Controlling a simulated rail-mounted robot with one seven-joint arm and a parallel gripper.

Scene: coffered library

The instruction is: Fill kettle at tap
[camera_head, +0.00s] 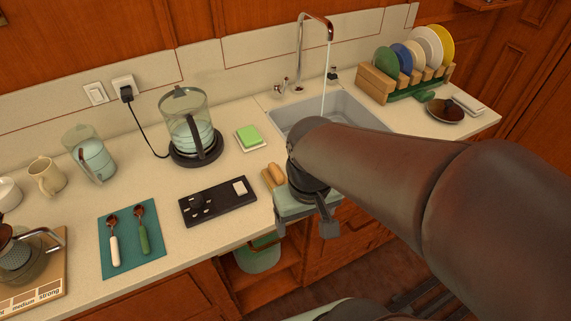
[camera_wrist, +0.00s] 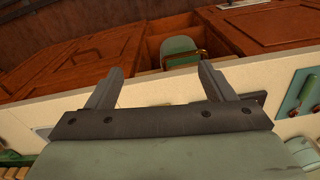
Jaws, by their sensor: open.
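The glass kettle (camera_head: 184,115) stands upright on its round black base (camera_head: 195,153) at the back of the counter, with pale blue water inside and its dark handle facing the front. The copper-coloured tap (camera_head: 315,17) is running, and a thin stream of water (camera_head: 326,75) falls into the grey sink (camera_head: 345,108). My gripper (camera_head: 304,231) is open and empty at the counter's front edge, right of and in front of the kettle and apart from it. Its two fingers also show spread in the wrist view (camera_wrist: 160,82). My arm hides the front of the sink.
A green sponge (camera_head: 248,136) lies between kettle and sink. A black switch panel (camera_head: 218,201) and a teal mat (camera_head: 130,238) with two spoons lie in front. A jug (camera_head: 92,157) stands left. A dish rack (camera_head: 404,80) stands right. A green bin (camera_wrist: 179,50) is below the counter.

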